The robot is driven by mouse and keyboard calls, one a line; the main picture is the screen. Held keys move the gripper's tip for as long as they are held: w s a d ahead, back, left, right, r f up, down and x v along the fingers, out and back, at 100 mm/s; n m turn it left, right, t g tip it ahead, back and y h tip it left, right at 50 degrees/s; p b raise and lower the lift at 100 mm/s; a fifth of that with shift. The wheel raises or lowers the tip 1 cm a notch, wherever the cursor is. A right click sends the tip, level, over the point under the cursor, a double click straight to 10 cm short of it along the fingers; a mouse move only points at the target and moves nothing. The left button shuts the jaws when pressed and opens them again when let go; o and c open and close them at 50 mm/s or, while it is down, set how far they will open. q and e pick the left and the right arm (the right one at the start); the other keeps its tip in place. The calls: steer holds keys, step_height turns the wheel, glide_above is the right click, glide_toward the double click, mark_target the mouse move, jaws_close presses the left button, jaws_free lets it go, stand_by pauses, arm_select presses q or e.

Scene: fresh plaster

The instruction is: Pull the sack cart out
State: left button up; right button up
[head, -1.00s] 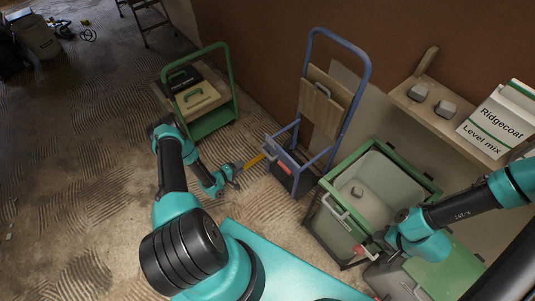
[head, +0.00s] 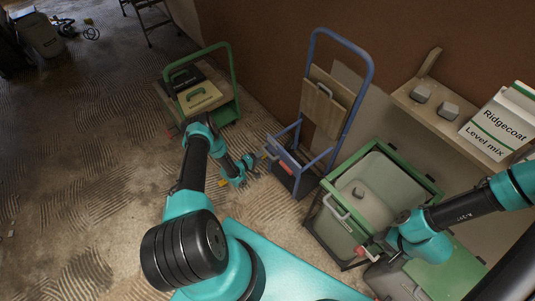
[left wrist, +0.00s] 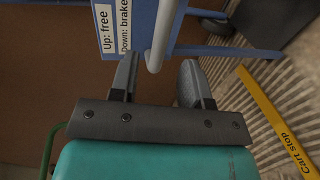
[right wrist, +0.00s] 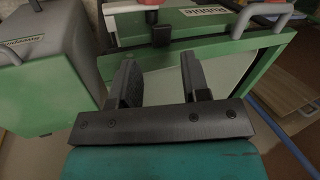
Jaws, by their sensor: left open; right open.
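The sack cart (head: 340,105) is a blue frame with a tall looped handle, standing upright by the brown wall. It carries a brown board with a handle. My left gripper (head: 262,156) is open at the cart's low front. A yellow bar marked "Cart stop" (left wrist: 277,122) lies on the floor to the right. My right gripper (right wrist: 158,65) is open beside the green-framed bin.
The green-framed bin (head: 430,183) stands close right of the sack cart. A green trolley with cases (head: 232,65) stands to its left. A shelf (head: 433,108) holds grey blocks and a Ridgecoat bag (head: 497,130). Combed floor at left is mostly clear.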

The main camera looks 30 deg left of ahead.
mark_target(267, 152)
arm_select(q)
steer(key=x, duration=0.6)
jaws_close()
stand_by(0.3)
